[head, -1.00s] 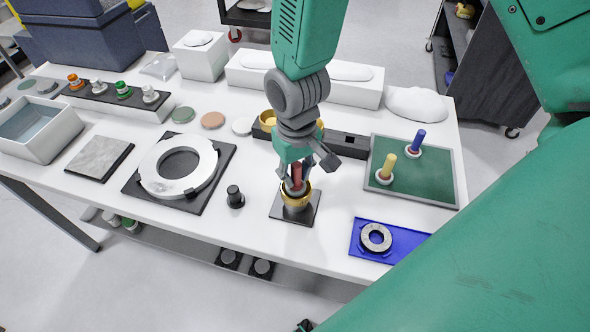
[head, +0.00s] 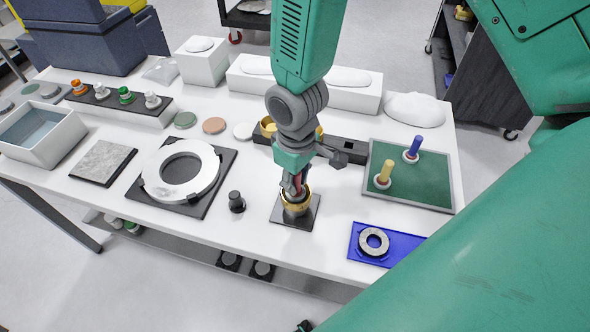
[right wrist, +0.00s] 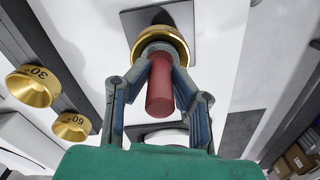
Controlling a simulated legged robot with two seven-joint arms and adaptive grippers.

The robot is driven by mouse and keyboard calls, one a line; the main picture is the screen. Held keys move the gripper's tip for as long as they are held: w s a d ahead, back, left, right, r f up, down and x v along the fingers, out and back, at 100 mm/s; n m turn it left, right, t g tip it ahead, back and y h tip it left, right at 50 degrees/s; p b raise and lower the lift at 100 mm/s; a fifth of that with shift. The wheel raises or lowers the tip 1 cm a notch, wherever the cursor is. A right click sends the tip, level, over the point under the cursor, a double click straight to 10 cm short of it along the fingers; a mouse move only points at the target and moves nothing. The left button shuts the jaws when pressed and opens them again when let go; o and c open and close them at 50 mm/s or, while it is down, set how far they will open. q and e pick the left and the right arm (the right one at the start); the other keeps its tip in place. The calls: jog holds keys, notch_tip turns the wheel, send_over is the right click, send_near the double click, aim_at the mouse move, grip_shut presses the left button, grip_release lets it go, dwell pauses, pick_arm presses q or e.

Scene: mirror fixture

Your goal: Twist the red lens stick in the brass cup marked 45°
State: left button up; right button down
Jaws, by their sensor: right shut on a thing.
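The red lens stick (right wrist: 160,88) stands in a brass cup (right wrist: 170,37) in the right wrist view. The cup also shows in the head view (head: 296,205), on a dark square plate (head: 308,217). Its marking is not readable. My right gripper (right wrist: 160,60) is shut on the red stick, with one finger on each side just above the cup rim. In the head view the right gripper (head: 295,185) hides most of the stick. My left gripper is not in view.
Two other brass cups, marked 30° (right wrist: 32,87) and 60° (right wrist: 71,126), sit in a dark rack. A green tray (head: 447,180) holds a yellow stick (head: 385,172) and a blue stick (head: 415,146). A black knob (head: 236,201) and a blue plate (head: 408,248) with a ring stand nearby.

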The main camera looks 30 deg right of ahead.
jog(key=m+p, duration=0.1)
jog(key=m, duration=0.3)
jog(key=shift+m+p, duration=0.3)
jog(key=shift+p, duration=0.05)
jog(key=m, duration=0.4)
jog(key=shift+m, duration=0.4)
jog(key=shift+s+f, duration=0.1)
jog(key=n, duration=0.5)
jog(key=shift+a+n, duration=0.1)
jog(key=shift+n, duration=0.2)
jog(key=n, duration=0.3)
jog(key=shift+n, duration=0.4)
